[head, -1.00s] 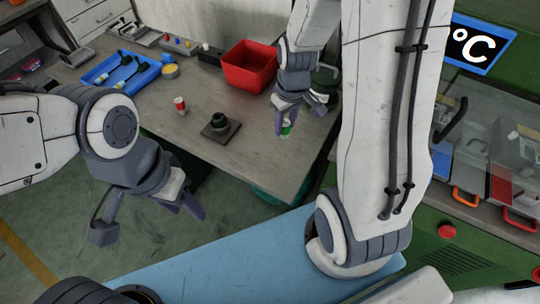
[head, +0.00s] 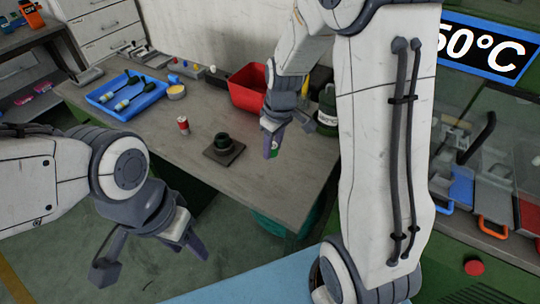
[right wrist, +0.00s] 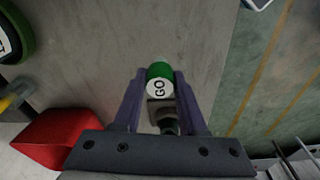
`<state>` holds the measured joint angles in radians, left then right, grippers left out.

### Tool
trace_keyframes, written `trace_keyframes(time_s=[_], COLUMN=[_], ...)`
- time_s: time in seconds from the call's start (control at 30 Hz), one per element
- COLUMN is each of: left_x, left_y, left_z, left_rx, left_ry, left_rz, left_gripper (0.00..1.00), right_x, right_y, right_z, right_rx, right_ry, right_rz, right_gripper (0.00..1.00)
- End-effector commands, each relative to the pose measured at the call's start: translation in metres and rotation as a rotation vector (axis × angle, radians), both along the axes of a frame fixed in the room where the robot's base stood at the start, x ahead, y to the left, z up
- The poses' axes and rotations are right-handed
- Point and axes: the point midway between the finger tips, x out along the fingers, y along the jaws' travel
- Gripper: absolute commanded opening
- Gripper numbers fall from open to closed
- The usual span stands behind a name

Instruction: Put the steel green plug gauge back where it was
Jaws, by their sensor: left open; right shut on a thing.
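The green plug gauge (right wrist: 159,80), with a white end face marked GO, is between the two fingers of my right gripper (right wrist: 158,76), which is shut on it. In the head view a bit of its green shows at my right gripper (head: 284,142), over the right part of the table; most of it is hidden there. A black square base with a dark round piece (head: 223,146) stands on the table to the left of it. A red and white cylinder (head: 183,125) stands further left. My left gripper (head: 152,262) is open and empty, off the table's front edge.
A red bin (head: 248,88) and a dark green container (head: 327,112) stand behind and beside my right gripper. The table's front part (head: 260,187) is clear.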

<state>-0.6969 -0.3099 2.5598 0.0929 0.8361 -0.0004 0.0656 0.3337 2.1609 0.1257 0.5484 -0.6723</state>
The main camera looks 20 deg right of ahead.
Motion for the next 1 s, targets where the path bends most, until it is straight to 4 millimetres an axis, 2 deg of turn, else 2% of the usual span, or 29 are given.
trace_keyframes(time_s=[0.17,0.4,0.83,0.87,0.9,0.93,1.0], left_x=[0.0,0.0,0.0,0.0,0.0,0.0,0.0], left_y=[0.0,0.0,0.0,0.0,0.0,0.0,0.0], left_z=[0.0,0.0,-0.004,-0.003,-0.003,-0.003,-0.003], left_rx=[0.0,0.0,0.0,0.0,0.0,0.0,0.0], left_ry=[0.0,0.0,0.0,0.0,0.0,0.0,0.0], left_rz=[0.0,0.0,0.0,0.0,0.0,0.0,0.0], left_gripper=[0.5,0.5,0.5,0.5,0.5,0.5,0.5], right_x=[0.008,0.007,0.007,0.007,0.007,0.007,0.007], right_y=[0.005,0.005,0.004,0.004,0.004,0.004,0.004], right_z=[-0.011,-0.043,-0.05,-0.049,-0.049,-0.049,-0.048], right_rx=[0.0,-0.001,-0.001,-0.001,-0.001,-0.001,-0.001], right_ry=[0.001,0.002,0.0,0.0,0.0,0.0,0.0], right_rz=[0.0,-0.001,-0.001,-0.001,-0.001,-0.001,-0.001], right_gripper=[0.0,0.0,0.0,0.52,0.68,0.71,0.71])
